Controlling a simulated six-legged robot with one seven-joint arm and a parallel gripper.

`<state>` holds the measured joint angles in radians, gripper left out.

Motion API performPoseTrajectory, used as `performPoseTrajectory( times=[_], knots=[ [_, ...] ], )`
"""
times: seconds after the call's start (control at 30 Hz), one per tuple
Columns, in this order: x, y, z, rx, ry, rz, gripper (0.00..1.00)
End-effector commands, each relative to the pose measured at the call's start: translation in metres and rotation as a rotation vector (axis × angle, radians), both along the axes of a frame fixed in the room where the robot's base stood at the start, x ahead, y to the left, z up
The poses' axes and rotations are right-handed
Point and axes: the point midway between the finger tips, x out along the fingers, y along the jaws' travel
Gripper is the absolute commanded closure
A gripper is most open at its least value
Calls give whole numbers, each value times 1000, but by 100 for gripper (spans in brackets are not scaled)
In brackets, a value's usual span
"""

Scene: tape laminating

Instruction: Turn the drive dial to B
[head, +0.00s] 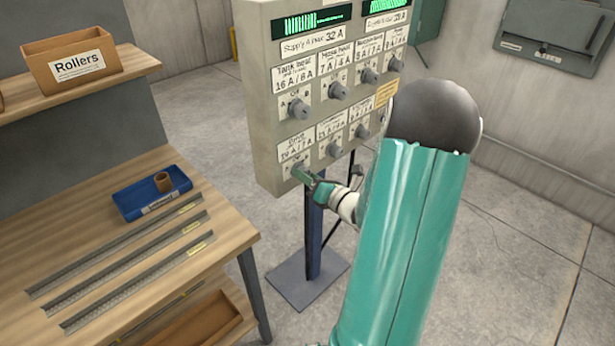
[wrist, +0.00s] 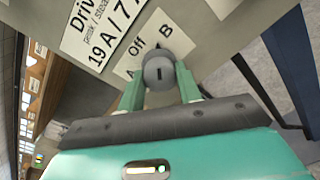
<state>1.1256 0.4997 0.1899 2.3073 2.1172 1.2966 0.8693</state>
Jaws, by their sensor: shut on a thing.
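The drive dial (wrist: 159,71) is a grey knob with a dark slot on its face, under the Drive label (wrist: 98,35) in the wrist view. The marks A, Off and B (wrist: 166,31) stand around its upper side. My gripper (wrist: 160,88) has one green finger on each side of the knob and is shut on it. In the head view my gripper (head: 308,178) is at the panel's lower left dial, which it partly hides. I cannot tell for sure which mark the dial points to.
The grey control panel (head: 262,95) carries several other dials and two green displays on a post. A wooden bench (head: 105,240) with a blue tray (head: 135,207) and metal strips stands at left. Clear floor lies between bench and panel.

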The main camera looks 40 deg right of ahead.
Motion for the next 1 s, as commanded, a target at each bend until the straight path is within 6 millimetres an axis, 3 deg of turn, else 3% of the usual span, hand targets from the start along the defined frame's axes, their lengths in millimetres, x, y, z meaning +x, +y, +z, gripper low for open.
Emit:
performPoseTrajectory(
  times=[0.3,0.33,0.4,0.43,0.77,1.0],
  knots=[
    [-1,0,-1,1,2,-1,89],
    [-1,0,-1,1,2,-1,60],
    [-1,0,-1,1,2,-1,46],
    [-1,0,-1,1,2,-1,44],
    [-3,0,0,0,1,-1,44],
    [-38,-2,0,0,2,-5,44]
  ],
)
